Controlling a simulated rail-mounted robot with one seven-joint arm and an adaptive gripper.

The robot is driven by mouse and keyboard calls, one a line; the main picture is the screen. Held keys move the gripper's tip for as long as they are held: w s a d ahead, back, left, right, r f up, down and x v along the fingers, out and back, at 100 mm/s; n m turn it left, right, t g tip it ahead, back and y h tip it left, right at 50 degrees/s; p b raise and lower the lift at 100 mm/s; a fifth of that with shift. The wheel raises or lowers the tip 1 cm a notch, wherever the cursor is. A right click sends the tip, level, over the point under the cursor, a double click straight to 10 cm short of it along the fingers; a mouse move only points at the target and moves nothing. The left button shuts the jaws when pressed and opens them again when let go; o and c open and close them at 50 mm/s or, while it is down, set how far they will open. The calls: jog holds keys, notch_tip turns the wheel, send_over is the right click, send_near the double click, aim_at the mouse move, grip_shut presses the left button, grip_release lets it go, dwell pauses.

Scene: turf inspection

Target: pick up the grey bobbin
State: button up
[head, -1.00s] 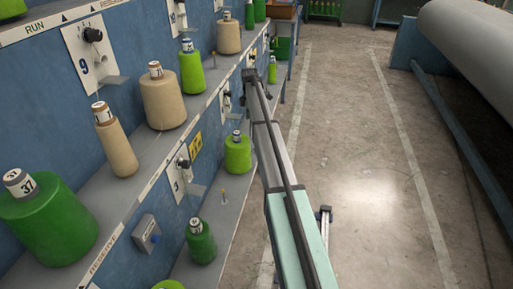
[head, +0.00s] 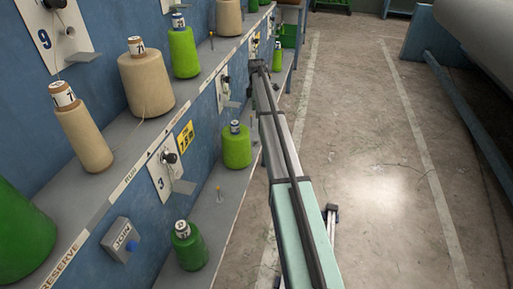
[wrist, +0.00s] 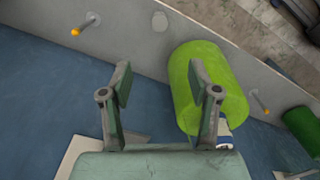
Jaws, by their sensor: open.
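I cannot make out a grey bobbin in either view; the bobbins that show are green or beige. My gripper (wrist: 160,82) is open with nothing between its fingers. In the wrist view a lime green bobbin (wrist: 218,75) lies behind and beside the right finger, which partly covers it. I cannot tell whether they touch. In the head view my arm reaches along the shelves, and its far end is too small to show the fingers.
Beige bobbins (head: 146,82) and green bobbins (head: 184,52) stand on the upper shelf. A lime green bobbin (head: 236,148) and a dark green one (head: 188,248) stand on the lower shelf. Thin pegs (head: 218,195) stick up there. The floor (head: 365,150) to the right is clear.

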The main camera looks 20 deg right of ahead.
aim_at(257, 139)
notch_tip(257, 139, down, 19)
jog(key=b, duration=0.4)
jog(key=shift+d, duration=0.1)
jog(key=c, duration=1)
